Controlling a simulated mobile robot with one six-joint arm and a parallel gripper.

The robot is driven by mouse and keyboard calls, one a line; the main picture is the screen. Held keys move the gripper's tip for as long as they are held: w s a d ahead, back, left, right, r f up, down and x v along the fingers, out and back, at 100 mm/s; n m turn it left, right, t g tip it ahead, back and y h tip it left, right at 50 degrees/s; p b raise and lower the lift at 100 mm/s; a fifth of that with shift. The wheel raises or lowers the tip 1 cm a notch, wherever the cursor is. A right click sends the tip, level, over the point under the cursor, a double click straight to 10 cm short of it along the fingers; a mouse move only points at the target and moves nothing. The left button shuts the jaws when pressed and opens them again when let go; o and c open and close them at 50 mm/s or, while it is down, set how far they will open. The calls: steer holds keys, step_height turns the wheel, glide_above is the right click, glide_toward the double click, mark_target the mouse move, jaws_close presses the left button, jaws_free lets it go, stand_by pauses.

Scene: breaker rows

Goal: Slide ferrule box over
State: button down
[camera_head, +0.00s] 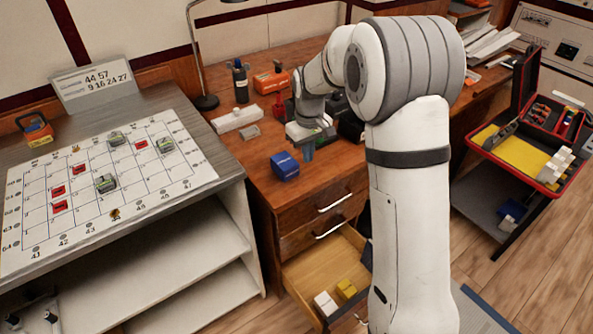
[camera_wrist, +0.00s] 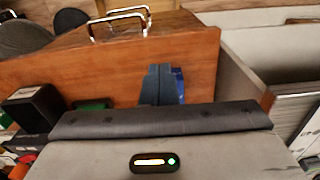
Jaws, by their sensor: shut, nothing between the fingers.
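A small blue box (camera_head: 285,167) with faint lettering on top, which I take to be the ferrule box, sits on the brown desk near its front left edge, above the drawers. My gripper (camera_head: 307,152) points down just right of the box and slightly behind it, low over the desk. Its fingers are shut and hold nothing. In the wrist view my fingers (camera_wrist: 158,86) stand together, and the blue box (camera_wrist: 180,86) shows beside them, mostly hidden behind them. I cannot tell whether they touch.
An open drawer (camera_head: 340,255) juts out below. A grid board (camera_head: 110,180) lies on the left bench.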

mark_target(296, 180)
steer(key=f, duration=0.4)
steer(key=w+f, duration=0.1)
steer(key=f, duration=0.3)
steer(key=a+f, duration=0.1)
steer(key=f, duration=0.3)
steer(key=shift+w+f, duration=0.15)
steer(key=shift+f, duration=0.15)
steer(key=shift+w+a+r, duration=0.15)
steer(key=shift+w+a, duration=0.25)
steer(key=shift+w, duration=0.2)
steer(key=shift+w+a+r, duration=0.1)
steer(key=shift+w+a, duration=0.25)
steer(key=shift+w, duration=0.2)
steer(key=shift+w+a+p, duration=0.3)
steer(key=shift+w+a, duration=0.05)
steer(key=shift+w, duration=0.2)
